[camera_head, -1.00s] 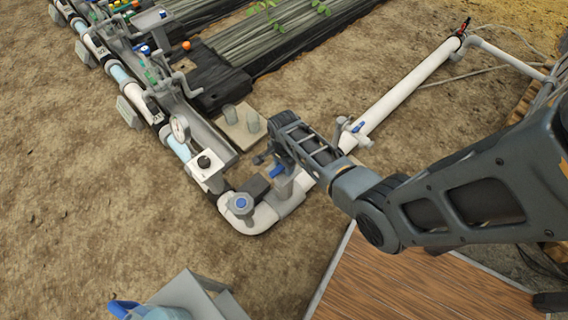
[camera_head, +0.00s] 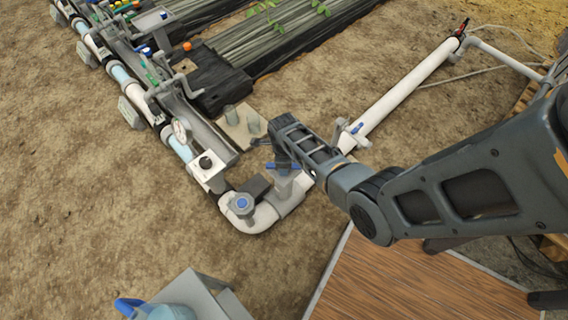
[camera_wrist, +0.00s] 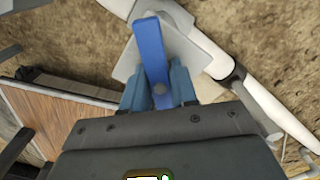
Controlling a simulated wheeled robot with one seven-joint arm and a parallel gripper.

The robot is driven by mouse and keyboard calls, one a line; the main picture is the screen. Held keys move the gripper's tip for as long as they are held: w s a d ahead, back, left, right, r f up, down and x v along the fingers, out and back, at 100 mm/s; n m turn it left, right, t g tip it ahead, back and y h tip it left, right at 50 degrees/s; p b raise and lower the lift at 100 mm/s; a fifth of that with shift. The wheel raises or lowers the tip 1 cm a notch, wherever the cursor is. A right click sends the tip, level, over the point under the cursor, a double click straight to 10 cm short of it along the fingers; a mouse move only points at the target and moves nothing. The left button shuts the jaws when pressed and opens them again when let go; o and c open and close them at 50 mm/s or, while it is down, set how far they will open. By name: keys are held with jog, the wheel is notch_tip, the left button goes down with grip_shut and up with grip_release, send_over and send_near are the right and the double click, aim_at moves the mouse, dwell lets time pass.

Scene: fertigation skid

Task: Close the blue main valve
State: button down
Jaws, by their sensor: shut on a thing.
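The blue main valve's lever (camera_head: 284,166) sits on a grey valve body (camera_head: 284,186) on the white pipe near its elbow. In the wrist view the blue lever (camera_wrist: 149,48) runs from the valve's grey top down between two blue-grey fingers. My gripper (camera_wrist: 157,84) is shut on the lever, one finger on each side. In the head view my gripper's wrist reaches over the valve from the right and the fingers are mostly hidden.
A smaller blue-handled valve (camera_head: 357,128) stands on the pipe farther right. A blue-capped fitting (camera_head: 242,203) is at the elbow. A grey stand (camera_head: 205,294) with a blue container is at the front.

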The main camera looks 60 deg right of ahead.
jog(key=m, duration=0.2)
jog(key=m+p, duration=0.1)
jog(key=m, duration=0.2)
jog(key=shift+s+a+f, duration=0.1)
jog(key=shift+s+f, duration=0.1)
jog(key=m, duration=0.5)
jog(key=shift+f+p, duration=0.1)
jog(key=shift+p, duration=0.3)
jog(key=c, duration=1)
grip_release()
jog(key=shift+s, duration=0.1)
jog(key=shift+o, duration=1)
jog(key=shift+r+p, duration=0.5)
jog(key=shift+p, duration=0.05)
jog(key=r+p, duration=0.9)
jog(key=shift+w+r, duration=0.25)
jog(key=shift+r, duration=0.1)
jog(key=shift+f, duration=0.1)
